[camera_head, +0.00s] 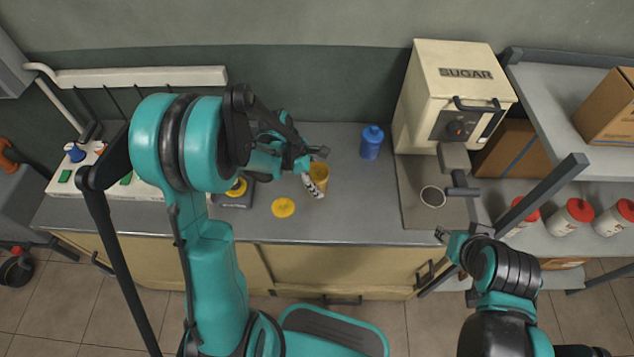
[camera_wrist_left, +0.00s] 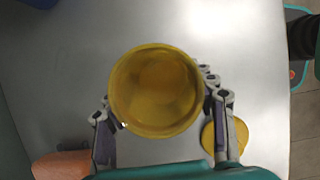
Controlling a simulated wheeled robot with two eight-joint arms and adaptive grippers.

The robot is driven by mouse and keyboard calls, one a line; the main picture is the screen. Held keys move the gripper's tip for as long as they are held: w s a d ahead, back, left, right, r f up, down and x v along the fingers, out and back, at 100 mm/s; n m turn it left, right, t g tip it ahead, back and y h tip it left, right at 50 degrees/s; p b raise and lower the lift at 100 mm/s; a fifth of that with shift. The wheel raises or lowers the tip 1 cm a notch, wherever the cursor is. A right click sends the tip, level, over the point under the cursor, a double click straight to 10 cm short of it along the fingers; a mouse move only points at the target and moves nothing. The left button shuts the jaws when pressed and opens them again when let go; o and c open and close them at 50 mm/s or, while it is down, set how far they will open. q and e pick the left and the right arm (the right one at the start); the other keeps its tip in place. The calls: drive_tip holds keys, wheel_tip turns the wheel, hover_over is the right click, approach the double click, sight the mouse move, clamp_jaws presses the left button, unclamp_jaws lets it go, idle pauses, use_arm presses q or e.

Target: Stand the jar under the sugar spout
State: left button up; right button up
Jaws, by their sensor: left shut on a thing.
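A yellow jar (camera_head: 321,172), open at the top, is on or just above the grey counter, left of the sugar machine. My left gripper (camera_head: 315,178) is shut on it. In the left wrist view the jar (camera_wrist_left: 155,90) shows its round mouth between the two fingers; its base is hidden. The cream sugar machine (camera_head: 458,78), labelled SUGAR, stands at the right. Its grey spout (camera_head: 455,162) points down near a pale ring (camera_head: 433,196) on a grey plate. My right gripper (camera_head: 462,236) is at the counter's front edge, below the plate; its jaws are unclear.
A yellow lid (camera_head: 283,207) lies on the counter (camera_head: 345,218) left of the jar. A blue lidded container (camera_head: 371,141) stands behind, between jar and machine. Cardboard boxes and red-lidded white bottles (camera_head: 572,217) fill the shelves at right. The counter between jar and plate is clear.

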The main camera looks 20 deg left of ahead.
use_arm(q)
drive_tip(key=shift+r, duration=0.15)
drive_tip(key=shift+s, duration=0.1)
drive_tip(key=o, duration=1.4)
drive_tip(key=shift+c, duration=0.2)
